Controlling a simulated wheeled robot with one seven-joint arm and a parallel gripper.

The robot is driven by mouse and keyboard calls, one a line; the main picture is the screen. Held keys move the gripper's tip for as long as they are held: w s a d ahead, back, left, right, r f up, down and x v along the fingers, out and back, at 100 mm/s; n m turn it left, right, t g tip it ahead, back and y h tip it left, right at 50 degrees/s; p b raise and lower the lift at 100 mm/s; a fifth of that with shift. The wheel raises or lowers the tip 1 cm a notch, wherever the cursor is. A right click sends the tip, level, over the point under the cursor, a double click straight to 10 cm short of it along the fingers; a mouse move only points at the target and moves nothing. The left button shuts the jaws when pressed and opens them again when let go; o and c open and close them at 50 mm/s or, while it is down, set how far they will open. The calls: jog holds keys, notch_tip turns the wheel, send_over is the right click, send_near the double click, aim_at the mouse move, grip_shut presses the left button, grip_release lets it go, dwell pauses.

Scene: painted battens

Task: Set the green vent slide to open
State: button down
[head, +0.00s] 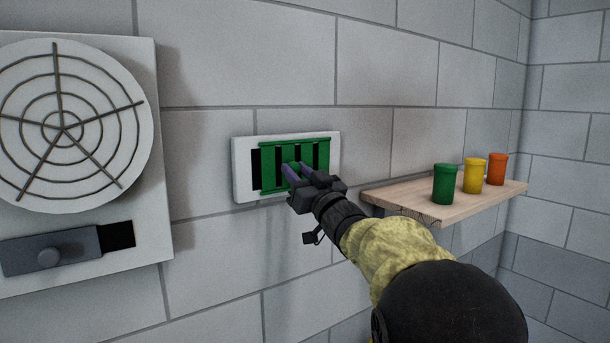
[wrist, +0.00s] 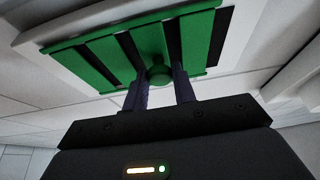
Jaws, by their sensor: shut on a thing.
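The green vent slide (head: 268,168) is a slatted plate in a white frame (head: 243,188) on the block wall. Dark slots show between its slats, and a dark strip shows at its left end in the head view. In the wrist view the slide (wrist: 95,62) fills the upper part, with a round green knob (wrist: 158,74) near its middle. My gripper (head: 290,171) reaches the slide from the lower right. In the wrist view its two fingers (wrist: 159,82) stand on either side of the knob, shut on it. The fingers hide the knob in the head view.
A round fan grille (head: 65,125) on a pale panel is at the left, with a grey sliding plate and knob (head: 48,258) below. A wooden shelf (head: 405,199) at the right bears green (head: 446,185), yellow (head: 475,176) and orange (head: 497,169) cups. My arm passes close to its left end.

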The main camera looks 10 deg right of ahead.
jog(key=shift+d, duration=0.15)
jog(key=c, duration=1.5)
grip_release()
jog(key=o, duration=0.4)
jog(key=shift+d, duration=0.15)
jog(key=shift+c, duration=0.2)
jog(key=shift+f, duration=0.1)
jog(key=b+v, duration=0.8)
jog(key=v, duration=0.9)
jog(key=shift+s, duration=0.15)
